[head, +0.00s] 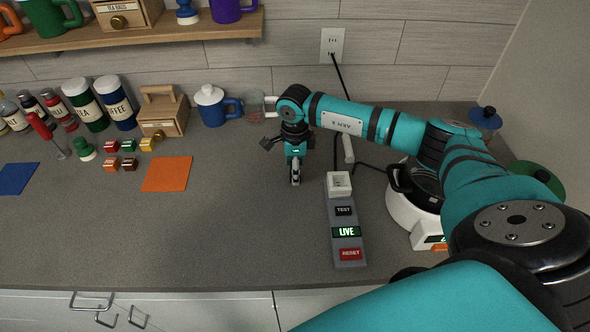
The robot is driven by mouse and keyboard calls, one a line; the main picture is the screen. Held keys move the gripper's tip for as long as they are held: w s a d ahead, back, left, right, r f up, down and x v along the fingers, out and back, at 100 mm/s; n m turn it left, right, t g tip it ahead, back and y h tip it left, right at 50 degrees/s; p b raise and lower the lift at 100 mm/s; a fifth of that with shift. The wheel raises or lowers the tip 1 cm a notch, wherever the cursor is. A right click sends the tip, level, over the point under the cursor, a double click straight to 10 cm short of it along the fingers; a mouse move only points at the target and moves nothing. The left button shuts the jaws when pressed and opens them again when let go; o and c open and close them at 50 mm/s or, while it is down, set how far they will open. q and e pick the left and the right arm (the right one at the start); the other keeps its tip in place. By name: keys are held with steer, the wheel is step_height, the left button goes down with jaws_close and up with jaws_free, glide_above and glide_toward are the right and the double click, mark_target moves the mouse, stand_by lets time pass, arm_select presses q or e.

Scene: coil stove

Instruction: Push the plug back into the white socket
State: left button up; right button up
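The white socket (339,183) sits at the far end of a grey power strip (349,221) on the counter. The strip has a TEST button, a lit green LIVE display and a red RESET button. A pale, narrow piece (347,149) stands behind the socket by the dark cords; I cannot tell whether it is the plug. My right gripper (295,180) points down over the counter, left of the socket and apart from it. Its fingers show as one narrow shape, so their opening is unclear. I see nothing held in it. My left gripper is out of view.
A wall outlet (332,45) has a black cord running down. A white coil stove (415,217) with a dark pot is right of the strip, partly behind my arm. Jars, mugs and an orange mat (167,174) are left. The counter's front middle is clear.

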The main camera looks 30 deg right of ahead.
jaws_close()
steer(key=shift+r, duration=0.1)
